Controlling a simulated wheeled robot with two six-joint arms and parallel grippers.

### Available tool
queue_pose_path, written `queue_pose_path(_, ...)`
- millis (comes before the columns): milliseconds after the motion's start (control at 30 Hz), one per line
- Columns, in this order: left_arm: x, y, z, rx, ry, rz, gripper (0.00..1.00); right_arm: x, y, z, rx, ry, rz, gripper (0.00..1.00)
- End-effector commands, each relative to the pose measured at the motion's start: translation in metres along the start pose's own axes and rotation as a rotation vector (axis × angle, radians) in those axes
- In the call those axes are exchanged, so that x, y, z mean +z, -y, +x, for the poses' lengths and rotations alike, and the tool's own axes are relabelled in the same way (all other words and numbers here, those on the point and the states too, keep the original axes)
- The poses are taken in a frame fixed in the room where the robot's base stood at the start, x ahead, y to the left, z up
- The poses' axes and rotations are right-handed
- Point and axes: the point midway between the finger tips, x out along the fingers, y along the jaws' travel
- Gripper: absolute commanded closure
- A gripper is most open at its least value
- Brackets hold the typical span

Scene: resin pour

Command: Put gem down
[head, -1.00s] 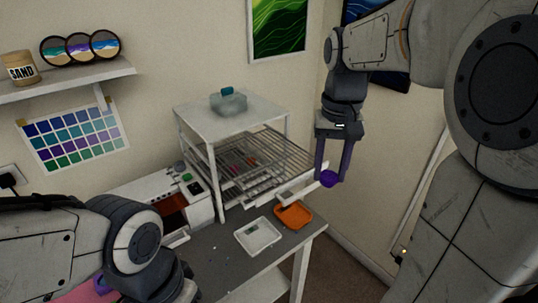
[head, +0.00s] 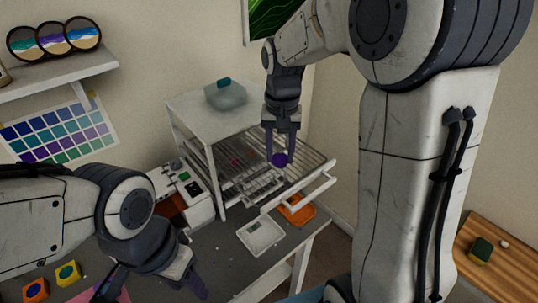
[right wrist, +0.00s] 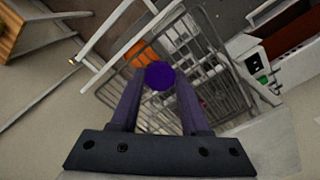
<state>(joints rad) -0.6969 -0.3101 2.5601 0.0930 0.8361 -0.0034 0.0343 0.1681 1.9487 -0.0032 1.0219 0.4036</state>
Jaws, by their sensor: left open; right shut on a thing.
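A round purple gem (head: 280,160) is between the fingertips of my right gripper (head: 281,152), which is shut on it. It also shows in the right wrist view as a dark purple disc (right wrist: 159,76). The right gripper points down above the wire rack (head: 300,166) of the white stand, apart from the rack as far as I can tell. My left gripper (head: 150,285) is low at the left over the grey table, open and empty; its fingers are partly cut off by the picture edge.
A white tray (head: 260,236) and an orange tray (head: 296,210) lie on the table by the stand. A pale block with a teal knob (head: 225,95) stands on the stand's top. A wooden surface (head: 505,262) is at the right.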

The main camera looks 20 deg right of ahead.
Motion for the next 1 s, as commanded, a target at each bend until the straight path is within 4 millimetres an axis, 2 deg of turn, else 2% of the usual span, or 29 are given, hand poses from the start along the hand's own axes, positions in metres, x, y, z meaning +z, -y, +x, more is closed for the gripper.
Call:
queue_pose_path(33,0.000,-0.001,-0.006,0.000,0.000,0.001,0.50,-0.003,0.007,0.002,0.002,0.004,-0.002,1.00)
queue_pose_path(200,-0.001,-0.001,-0.010,0.000,0.000,0.002,0.50,-0.009,0.019,0.013,0.000,0.000,0.001,1.00)
queue_pose_path(500,-0.001,-0.002,-0.025,0.000,0.000,0.004,0.50,-0.009,0.020,0.049,0.001,0.003,0.001,1.00)
queue_pose_path(933,-0.001,-0.002,-0.021,0.000,0.000,0.004,0.50,-0.009,0.020,0.058,0.000,0.000,0.001,1.00)
queue_pose_path(967,-0.001,-0.002,-0.022,0.000,0.000,0.004,0.50,-0.009,0.020,0.057,0.000,-0.001,0.001,0.43)
queue_pose_path(1000,-0.001,-0.002,-0.022,0.000,0.000,0.004,0.50,-0.009,0.020,0.057,0.000,-0.001,0.001,0.28)
